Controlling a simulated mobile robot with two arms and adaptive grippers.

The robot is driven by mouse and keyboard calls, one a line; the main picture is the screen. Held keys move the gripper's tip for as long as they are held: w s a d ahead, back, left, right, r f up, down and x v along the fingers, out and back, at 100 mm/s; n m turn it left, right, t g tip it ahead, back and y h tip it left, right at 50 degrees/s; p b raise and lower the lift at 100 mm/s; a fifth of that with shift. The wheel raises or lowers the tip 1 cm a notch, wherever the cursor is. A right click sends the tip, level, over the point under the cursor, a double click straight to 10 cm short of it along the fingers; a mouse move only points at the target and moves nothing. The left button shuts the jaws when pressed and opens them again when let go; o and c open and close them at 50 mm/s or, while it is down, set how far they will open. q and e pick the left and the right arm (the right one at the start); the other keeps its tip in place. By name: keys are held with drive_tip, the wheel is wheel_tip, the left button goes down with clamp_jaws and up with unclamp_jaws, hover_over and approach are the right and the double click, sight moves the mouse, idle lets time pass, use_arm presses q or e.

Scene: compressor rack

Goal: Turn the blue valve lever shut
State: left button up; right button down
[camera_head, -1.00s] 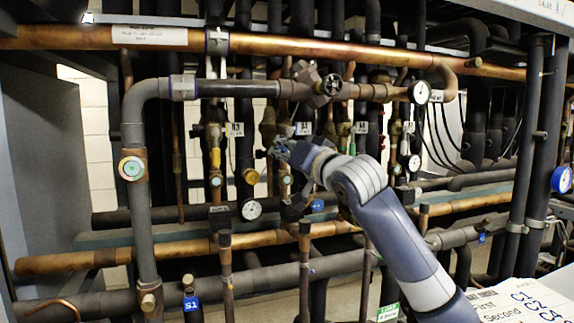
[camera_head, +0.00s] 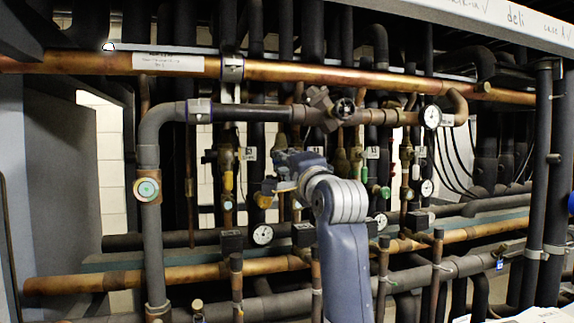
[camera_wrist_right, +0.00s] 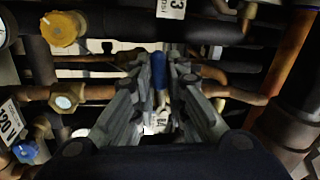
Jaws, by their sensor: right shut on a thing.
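The blue valve lever (camera_wrist_right: 158,70) shows in the right wrist view, pointing up between the fingers of my right gripper (camera_wrist_right: 160,85). The gripper is shut on it. The lever's lower end runs to a pale metal part (camera_wrist_right: 158,122) between the fingers. In the head view my right gripper (camera_head: 272,187) reaches in among the pipes left of its grey-blue wrist. The lever cannot be made out there, and the wrist hides part of that area. My left gripper is not in view.
A copper pipe (camera_head: 290,72) crosses the top of the rack. A yellow-orange cap (camera_wrist_right: 62,29) and a brass fitting (camera_wrist_right: 66,97) lie left of the fingers. A dark pipe stands close at right.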

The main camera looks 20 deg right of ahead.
drive_tip(key=shift+a+r+m+h+p, duration=0.1)
drive_tip(key=shift+r+m+h+p, duration=0.2)
drive_tip(key=shift+m, duration=0.9)
drive_tip(key=c, duration=1.6)
unclamp_jaws()
drive_tip(key=shift+r, duration=0.1)
drive_tip(key=s, duration=0.2)
drive_tip(key=s+f, duration=0.1)
drive_tip(key=s, duration=0.4)
drive_tip(key=shift+s+d+f, duration=0.15)
drive_tip(key=shift+d+f, duration=0.05)
drive_tip(key=shift+f, duration=0.1)
drive_tip(key=shift+s+f, duration=0.1)
